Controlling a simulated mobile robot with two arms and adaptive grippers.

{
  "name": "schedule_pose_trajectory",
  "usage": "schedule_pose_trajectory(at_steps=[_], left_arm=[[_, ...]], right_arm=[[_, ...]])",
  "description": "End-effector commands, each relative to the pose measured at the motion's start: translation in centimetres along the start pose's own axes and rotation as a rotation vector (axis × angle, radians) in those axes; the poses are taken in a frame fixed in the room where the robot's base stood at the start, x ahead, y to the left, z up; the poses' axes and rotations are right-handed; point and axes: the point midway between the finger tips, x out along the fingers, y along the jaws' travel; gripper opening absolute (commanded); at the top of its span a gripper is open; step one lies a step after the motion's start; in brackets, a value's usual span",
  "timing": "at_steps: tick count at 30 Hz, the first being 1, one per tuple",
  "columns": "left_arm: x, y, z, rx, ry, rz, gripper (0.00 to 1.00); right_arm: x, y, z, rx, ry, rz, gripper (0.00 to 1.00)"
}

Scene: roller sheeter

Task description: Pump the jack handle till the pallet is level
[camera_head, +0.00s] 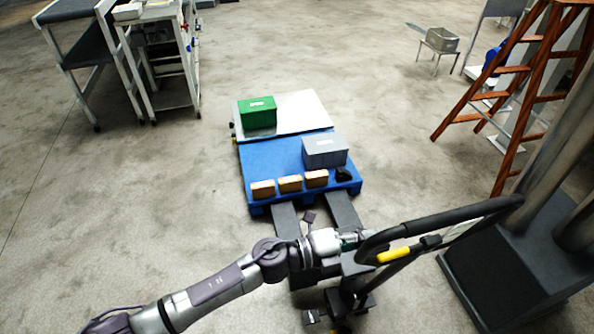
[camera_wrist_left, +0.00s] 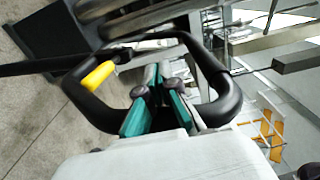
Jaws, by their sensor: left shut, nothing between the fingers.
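The blue pallet (camera_head: 268,158) rests on the dark forks of the pallet jack (camera_head: 345,212) in the middle of the head view. I cannot tell whether it is level. The black looped jack handle (camera_head: 455,216) has a yellow lever (camera_head: 394,255) and reaches out to the right. The handle loop (camera_wrist_left: 226,98) also shows in the left wrist view, with the yellow lever (camera_wrist_left: 98,75) at its left. My left gripper (camera_head: 360,240) is shut and empty at the handle's near end. In the wrist view its green fingers (camera_wrist_left: 158,88) lie within the loop's outline; contact is unclear. My right gripper is out of view.
A green box (camera_head: 258,113), a grey box (camera_head: 324,152) and several small brown boxes (camera_head: 290,184) sit on the load. A dark column (camera_head: 520,245) stands close at right, with a wooden ladder (camera_head: 515,85) behind. Open floor lies left of the pallet.

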Motion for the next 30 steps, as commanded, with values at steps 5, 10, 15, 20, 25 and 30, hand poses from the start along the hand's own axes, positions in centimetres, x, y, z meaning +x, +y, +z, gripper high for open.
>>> schedule_pose_trajectory(at_steps=[5, 10, 15, 20, 25, 30], left_arm=[[0.0, 0.2, -0.9, -0.003, 0.004, 0.000, 0.00], [0.0, 0.8, -4.0, -0.003, 0.005, 0.000, 0.00], [0.0, 1.1, -5.7, -0.002, 0.004, -0.001, 0.00], [0.0, 1.1, -5.8, 0.000, 0.003, -0.001, 0.00], [0.0, 1.2, -6.0, -0.001, 0.003, -0.001, 0.00], [0.0, 2.1, -8.6, -0.006, 0.005, 0.001, 0.00]], right_arm=[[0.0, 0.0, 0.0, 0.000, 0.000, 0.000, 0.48], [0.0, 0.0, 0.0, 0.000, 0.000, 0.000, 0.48], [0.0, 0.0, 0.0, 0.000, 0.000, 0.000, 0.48], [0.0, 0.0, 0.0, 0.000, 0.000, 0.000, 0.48], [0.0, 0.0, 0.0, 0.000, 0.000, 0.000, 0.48], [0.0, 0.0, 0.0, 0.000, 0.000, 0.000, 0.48]])
